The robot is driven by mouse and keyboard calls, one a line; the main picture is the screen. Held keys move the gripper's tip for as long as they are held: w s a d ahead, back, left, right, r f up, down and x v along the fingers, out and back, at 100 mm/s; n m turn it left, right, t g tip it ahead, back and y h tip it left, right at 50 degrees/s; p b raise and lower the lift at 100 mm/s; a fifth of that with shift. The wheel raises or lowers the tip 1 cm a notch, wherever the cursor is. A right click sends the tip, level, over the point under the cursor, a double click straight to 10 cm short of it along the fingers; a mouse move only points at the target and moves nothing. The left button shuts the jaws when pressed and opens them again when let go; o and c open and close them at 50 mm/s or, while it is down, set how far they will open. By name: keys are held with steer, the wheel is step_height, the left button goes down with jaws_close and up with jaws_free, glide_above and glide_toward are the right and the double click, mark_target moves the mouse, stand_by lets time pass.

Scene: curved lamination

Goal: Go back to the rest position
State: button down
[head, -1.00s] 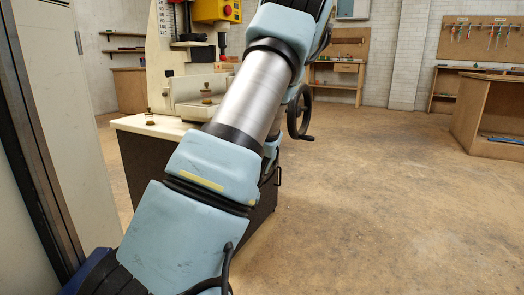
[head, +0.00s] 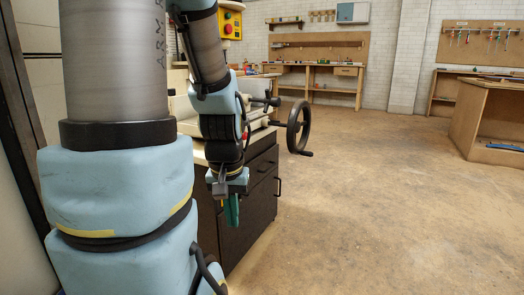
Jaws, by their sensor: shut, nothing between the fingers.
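My arm stands upright at the left of the head view, with its blue-grey links bent over and the forearm coming down toward the middle. My gripper (head: 231,211) hangs at the end, pointing down, with green fingers close together. It is shut and holds nothing. It shows in front of the dark cabinet of the machine; I cannot tell the gap between them. Part of the machine is hidden behind my arm.
The machine's dark cabinet (head: 258,196) stands close behind the gripper, with a black handwheel (head: 299,127) sticking out at its right. A wooden bench (head: 485,118) is at the far right. The floor (head: 370,205) between is clear.

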step_height(320, 180, up, 34)
steer(key=p, duration=3.1)
steer(key=shift+f+p, duration=0.25)
steer(key=shift+p, duration=0.15)
